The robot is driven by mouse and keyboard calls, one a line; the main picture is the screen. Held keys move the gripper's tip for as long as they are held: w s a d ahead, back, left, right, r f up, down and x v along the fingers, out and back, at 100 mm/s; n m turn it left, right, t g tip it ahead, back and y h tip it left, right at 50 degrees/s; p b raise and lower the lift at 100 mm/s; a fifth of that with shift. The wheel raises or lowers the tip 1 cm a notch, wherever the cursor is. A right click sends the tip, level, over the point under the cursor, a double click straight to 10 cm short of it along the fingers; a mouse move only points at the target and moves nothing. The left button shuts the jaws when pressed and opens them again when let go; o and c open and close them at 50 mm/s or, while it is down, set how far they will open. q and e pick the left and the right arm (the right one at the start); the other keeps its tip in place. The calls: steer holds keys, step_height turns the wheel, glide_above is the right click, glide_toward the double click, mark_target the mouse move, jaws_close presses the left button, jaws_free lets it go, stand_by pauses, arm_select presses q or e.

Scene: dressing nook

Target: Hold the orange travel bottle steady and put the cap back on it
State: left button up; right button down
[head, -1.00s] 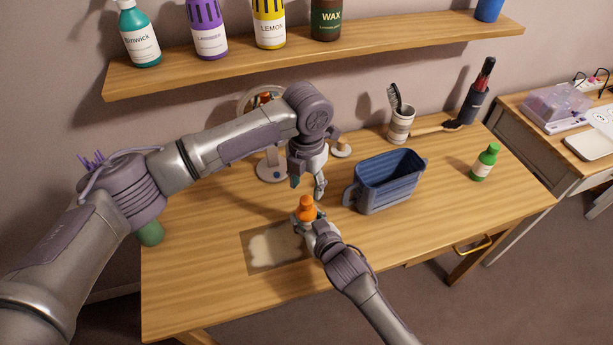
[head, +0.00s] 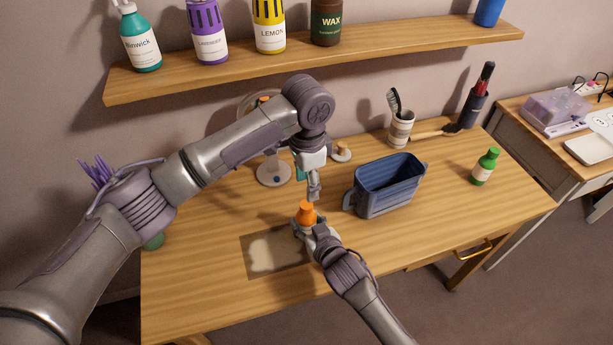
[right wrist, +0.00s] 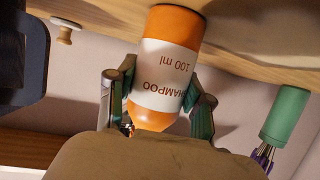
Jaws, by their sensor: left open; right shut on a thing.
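The orange travel bottle (head: 306,217) stands upright by the beige mat's right corner. In the right wrist view it appears upside down, with a white "SHAMPOO 100 ml" label (right wrist: 165,75). My right gripper (head: 304,230) is shut around its sides; both fingers flank it in the right wrist view (right wrist: 160,95). A narrower orange top (head: 306,205) shows above the bottle's shoulder; I cannot tell surely whether it is the cap. No separate loose cap is clear. My left gripper (head: 309,190) is open, pointing down just above the bottle top; one finger partly hides the other.
A blue bin (head: 388,187) stands right of the bottle. A round mirror (head: 273,176) and a small knobbed item (head: 341,153) are behind my left gripper. A green bottle (head: 485,167) stands farther right. The mat (head: 272,252) and front table area are clear.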

mark_target(306, 204)
arm_select(q)
steer(key=n, duration=0.4)
steer(key=shift+r+n, duration=0.15)
steer(key=shift+n, duration=0.15)
steer(key=n, duration=0.3)
steer(key=shift+r+n, duration=0.15)
steer(key=shift+n, duration=0.15)
steer(key=shift+f, duration=4.05)
jaws_close()
steer(key=shift+a+m, duration=0.1)
steer(key=shift+m, duration=0.8)
steer(key=shift+o, duration=0.8)
jaws_free()
